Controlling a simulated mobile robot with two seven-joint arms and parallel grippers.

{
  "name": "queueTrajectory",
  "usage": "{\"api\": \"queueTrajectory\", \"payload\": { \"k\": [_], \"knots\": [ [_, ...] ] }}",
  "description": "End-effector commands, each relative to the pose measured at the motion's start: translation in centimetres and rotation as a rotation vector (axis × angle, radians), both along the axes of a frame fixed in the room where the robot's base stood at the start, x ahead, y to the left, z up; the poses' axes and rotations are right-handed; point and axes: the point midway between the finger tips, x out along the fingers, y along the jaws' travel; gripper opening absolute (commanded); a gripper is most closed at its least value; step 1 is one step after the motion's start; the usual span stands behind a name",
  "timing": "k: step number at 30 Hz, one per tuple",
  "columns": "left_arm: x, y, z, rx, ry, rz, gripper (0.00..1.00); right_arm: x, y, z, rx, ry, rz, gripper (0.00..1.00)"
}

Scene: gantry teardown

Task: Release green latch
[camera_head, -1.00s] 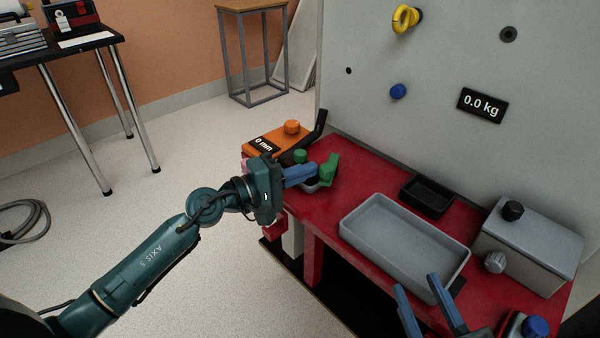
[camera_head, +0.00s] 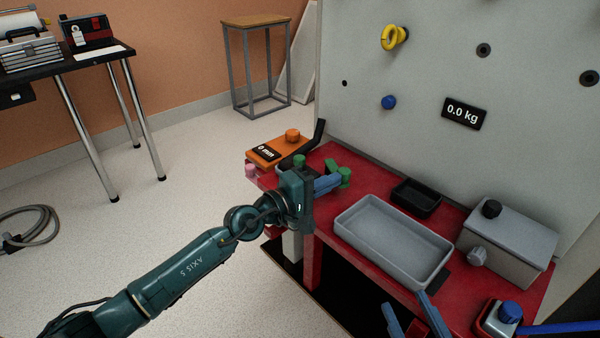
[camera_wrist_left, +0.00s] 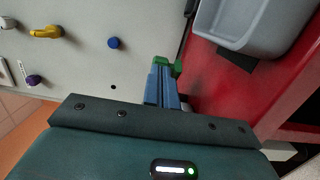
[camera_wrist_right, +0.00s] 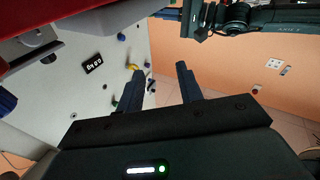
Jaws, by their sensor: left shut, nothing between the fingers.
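The green latch (camera_head: 345,174) is at the back left of the red bench. My left gripper (camera_head: 338,182) is shut and empty, with its blue fingertips right against or just in front of the latch; contact cannot be told. The left wrist view also shows the green latch (camera_wrist_left: 177,67) at the ends of the closed fingers (camera_wrist_left: 161,84). The fingers and gripper body hide part of the latch and its base. My right gripper (camera_head: 412,316) is open and empty at the bench's front edge; the right wrist view shows its fingers (camera_wrist_right: 160,84) apart.
An orange unit (camera_head: 278,151) with a dark lever and a green knob (camera_head: 299,160) stand just left of the latch. A grey tray (camera_head: 392,240), a black bin (camera_head: 416,198) and a grey box (camera_head: 508,245) sit to the right. A white panel (camera_head: 400,80) rises behind.

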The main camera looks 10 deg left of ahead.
Motion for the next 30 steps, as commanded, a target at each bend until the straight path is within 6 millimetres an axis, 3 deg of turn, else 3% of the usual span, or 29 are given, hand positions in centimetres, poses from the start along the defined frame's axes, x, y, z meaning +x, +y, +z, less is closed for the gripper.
{"api": "queueTrajectory", "payload": {
  "k": [12,30],
  "knots": [
    [0.7,-3.3,0.1,0.001,-0.001,-0.001,0.00,-0.2,-0.2,-0.4,-0.028,0.010,-0.011,0.36],
    [1.2,-4.4,0.0,0.000,0.000,0.000,0.00,-0.1,-0.4,-0.3,-0.032,0.027,-0.020,0.36]
  ]
}}
